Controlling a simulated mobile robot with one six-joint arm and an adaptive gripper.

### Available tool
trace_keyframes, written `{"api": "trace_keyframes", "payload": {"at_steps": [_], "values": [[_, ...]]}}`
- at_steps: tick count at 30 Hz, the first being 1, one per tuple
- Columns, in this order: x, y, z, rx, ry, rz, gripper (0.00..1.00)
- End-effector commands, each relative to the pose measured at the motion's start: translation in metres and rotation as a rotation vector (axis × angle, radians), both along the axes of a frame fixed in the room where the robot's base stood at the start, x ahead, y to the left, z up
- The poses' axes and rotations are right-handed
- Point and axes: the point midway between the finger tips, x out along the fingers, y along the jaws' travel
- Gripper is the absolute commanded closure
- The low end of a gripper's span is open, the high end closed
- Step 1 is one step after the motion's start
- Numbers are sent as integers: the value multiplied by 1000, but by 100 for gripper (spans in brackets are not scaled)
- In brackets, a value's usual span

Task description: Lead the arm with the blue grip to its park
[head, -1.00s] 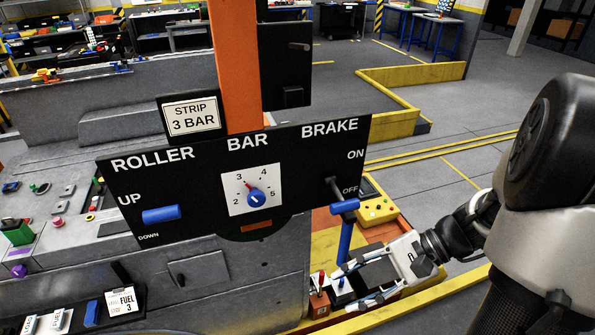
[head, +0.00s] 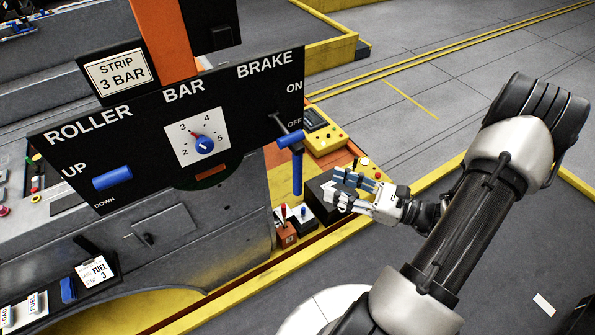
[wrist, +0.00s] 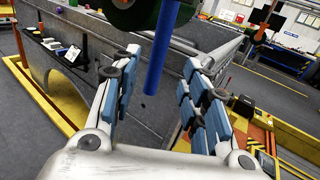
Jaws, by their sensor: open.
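An upright blue grip (head: 297,174) hangs below the right end of the black panel; the brake lever's blue handle (head: 290,139) partly overlaps its top. The arm carrying the grip is mostly hidden behind the panel. In the wrist view the grip (wrist: 160,50) hangs slightly tilted ahead of my fingers and between them in the picture. My gripper (head: 343,186) is open and empty, to the right of the grip in the head view, with a visible gap. I cannot make out a park for the arm.
The black panel (head: 240,98) carries a blue roller handle (head: 113,178) and a bar dial (head: 198,136). A yellow control box (head: 325,138), a dark block (head: 325,200) and a small red-lever box (head: 286,235) stand near the grip. Open floor lies right.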

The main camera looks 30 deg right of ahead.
Motion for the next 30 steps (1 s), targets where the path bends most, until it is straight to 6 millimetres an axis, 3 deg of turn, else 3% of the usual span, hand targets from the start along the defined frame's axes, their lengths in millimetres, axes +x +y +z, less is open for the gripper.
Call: {"api": "trace_keyframes", "payload": {"at_steps": [9,15,30], "values": [[57,43,-1,-2,1,7,59],[81,59,0,-1,0,4,59],[92,66,0,-1,0,1,61]]}}
